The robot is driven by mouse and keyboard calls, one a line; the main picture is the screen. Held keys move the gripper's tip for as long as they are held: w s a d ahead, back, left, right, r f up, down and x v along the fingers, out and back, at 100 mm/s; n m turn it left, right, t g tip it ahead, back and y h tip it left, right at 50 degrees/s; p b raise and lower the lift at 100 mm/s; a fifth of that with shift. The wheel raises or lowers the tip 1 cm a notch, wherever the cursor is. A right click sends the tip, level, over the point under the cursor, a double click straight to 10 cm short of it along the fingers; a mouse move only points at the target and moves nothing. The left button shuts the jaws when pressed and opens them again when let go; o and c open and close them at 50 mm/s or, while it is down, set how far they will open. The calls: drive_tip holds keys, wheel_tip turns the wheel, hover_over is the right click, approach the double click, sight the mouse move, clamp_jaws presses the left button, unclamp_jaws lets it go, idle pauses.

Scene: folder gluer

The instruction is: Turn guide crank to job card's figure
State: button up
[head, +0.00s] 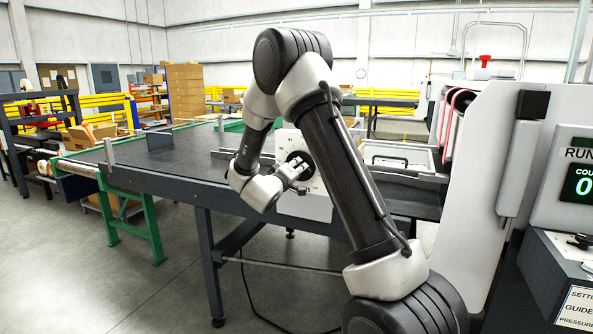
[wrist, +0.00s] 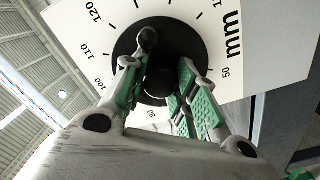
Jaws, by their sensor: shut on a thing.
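The guide crank is a round black hub (wrist: 187,42) on a white dial plate (wrist: 262,22) marked in mm. In the wrist view the plate's figures 120, 110, 100, 80 and 50 show, tilted; others are hidden. A black knob (wrist: 148,38) stands out near the hub's left rim. My gripper (wrist: 158,72) has its green-padded fingers around the dark crank handle in front of the hub. In the head view my gripper (head: 298,168) is at the dial plate (head: 287,139), partly covering it. The card (head: 578,307) at the lower right reads "SETTI", "GUIDE" and "PRESSURE", cut off before any figure.
The dial is on the near side of a long dark conveyor table (head: 165,165). A white machine panel (head: 480,190) and a console with a counter display (head: 581,184) stand to the right. Open grey floor (head: 60,270) lies at the front left.

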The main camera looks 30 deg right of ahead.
drive_tip(key=shift+n, duration=0.5)
drive_tip(key=o, duration=1.1)
drive_tip(key=shift+c, duration=0.2)
drive_tip(key=v, duration=1.2)
